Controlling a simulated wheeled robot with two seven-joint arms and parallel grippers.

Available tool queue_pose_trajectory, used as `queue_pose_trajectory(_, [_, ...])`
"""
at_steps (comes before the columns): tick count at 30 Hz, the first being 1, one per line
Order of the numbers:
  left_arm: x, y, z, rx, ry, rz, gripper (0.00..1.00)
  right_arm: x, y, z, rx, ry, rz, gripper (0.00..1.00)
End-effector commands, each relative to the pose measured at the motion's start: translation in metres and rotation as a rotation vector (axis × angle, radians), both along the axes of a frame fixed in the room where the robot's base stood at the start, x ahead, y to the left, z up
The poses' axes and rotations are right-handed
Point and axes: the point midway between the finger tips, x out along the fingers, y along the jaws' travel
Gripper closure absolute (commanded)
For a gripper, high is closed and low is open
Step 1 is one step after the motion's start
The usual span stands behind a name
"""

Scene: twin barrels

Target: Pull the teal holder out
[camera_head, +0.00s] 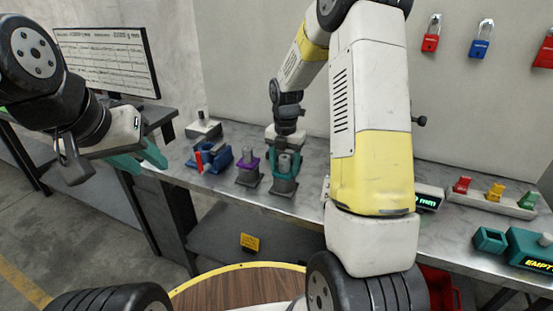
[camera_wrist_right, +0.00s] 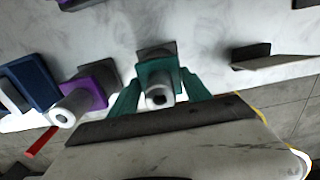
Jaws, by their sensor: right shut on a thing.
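The teal holder (camera_wrist_right: 155,72) carries a pale cylinder with a dark hole in its end and meets a dark grey base (camera_head: 283,187). My right gripper (camera_head: 285,160) is over it in the head view, and its teal fingers largely hide the holder there. In the right wrist view my right gripper (camera_wrist_right: 160,92) has one finger on each side of the holder and is shut on it. My left gripper (camera_head: 140,160) hangs over the bench's left end, away from the holder, with its teal fingers apart and nothing between them.
A purple holder (camera_head: 247,163) and a blue holder (camera_head: 220,157) with a red piece (camera_head: 199,162) stand left of the teal one. A display (camera_head: 430,198), a tray of coloured pieces (camera_head: 490,203) and a teal box (camera_head: 530,247) are at right. Bench in front is narrow.

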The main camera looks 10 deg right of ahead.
Motion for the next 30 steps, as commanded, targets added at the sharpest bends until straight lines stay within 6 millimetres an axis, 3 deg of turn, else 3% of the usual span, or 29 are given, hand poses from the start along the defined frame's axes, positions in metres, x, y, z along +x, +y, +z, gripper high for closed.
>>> queue_pose_trajectory(30, [0.0, 0.0, 0.0, 0.0, 0.0, 0.0, 0.64, 0.001, 0.0, 0.013, 0.0, -0.002, 0.0, 0.99])
